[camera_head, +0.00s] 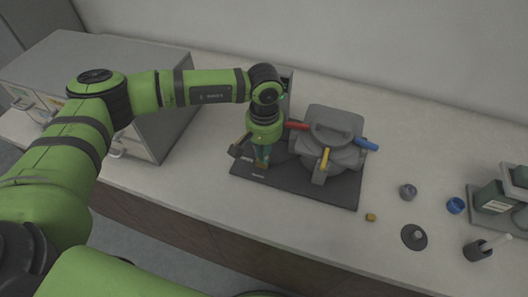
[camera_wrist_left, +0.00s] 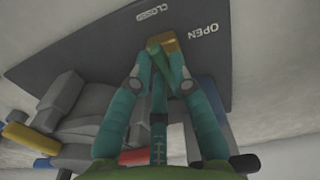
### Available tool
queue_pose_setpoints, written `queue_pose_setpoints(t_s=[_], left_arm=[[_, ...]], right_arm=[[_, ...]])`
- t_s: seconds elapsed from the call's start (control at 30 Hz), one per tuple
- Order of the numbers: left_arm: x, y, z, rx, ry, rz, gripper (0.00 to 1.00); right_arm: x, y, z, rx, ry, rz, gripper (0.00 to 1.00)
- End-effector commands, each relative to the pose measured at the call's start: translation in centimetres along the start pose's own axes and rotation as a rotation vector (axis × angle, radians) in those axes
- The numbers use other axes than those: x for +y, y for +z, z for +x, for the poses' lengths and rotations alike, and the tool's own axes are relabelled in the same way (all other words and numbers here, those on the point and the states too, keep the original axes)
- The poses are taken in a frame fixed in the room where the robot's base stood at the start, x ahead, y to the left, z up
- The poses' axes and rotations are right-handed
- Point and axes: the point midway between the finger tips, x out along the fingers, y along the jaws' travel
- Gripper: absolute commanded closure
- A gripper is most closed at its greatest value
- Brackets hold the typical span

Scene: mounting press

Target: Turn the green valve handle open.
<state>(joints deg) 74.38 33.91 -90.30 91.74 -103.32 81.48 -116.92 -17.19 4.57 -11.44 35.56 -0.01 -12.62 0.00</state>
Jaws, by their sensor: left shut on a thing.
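The green valve handle (camera_wrist_left: 154,46) shows in the left wrist view next to a brass-coloured valve part (camera_wrist_left: 170,42) on the dark base plate. The plate (camera_wrist_left: 105,42) bears the words CLOSED and OPEN; the handle lies nearer the CLOSED label. My left gripper (camera_wrist_left: 159,66) has its teal fingers shut on the handle, which they partly hide. In the head view the same gripper (camera_head: 262,157) points down at the plate's left part, with the brass part (camera_head: 261,167) just below the fingertips. My right gripper is not in view.
The grey mounting press (camera_head: 330,145), with red, yellow and blue handles, stands close right of my left gripper. A grey drawer cabinet (camera_head: 150,65) is at the left. Small cups and parts, such as a blue ring (camera_head: 456,205), lie at the right. The front counter is mostly clear.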

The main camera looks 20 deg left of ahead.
Motion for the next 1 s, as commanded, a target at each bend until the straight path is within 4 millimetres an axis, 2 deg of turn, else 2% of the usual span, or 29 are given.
queue_pose_setpoints(t_s=[0.03, 0.4, 1.0], left_arm=[[0.0, -0.1, 0.4, 0.002, 0.001, -0.031, 1.00], [0.1, -0.3, 0.6, 0.003, 0.002, -0.363, 1.00], [0.1, -0.6, 0.4, 0.003, 0.002, -0.932, 1.00]], right_arm=[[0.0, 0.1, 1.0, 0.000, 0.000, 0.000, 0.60], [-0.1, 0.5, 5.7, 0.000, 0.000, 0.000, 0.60], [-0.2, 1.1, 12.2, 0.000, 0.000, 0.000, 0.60]])
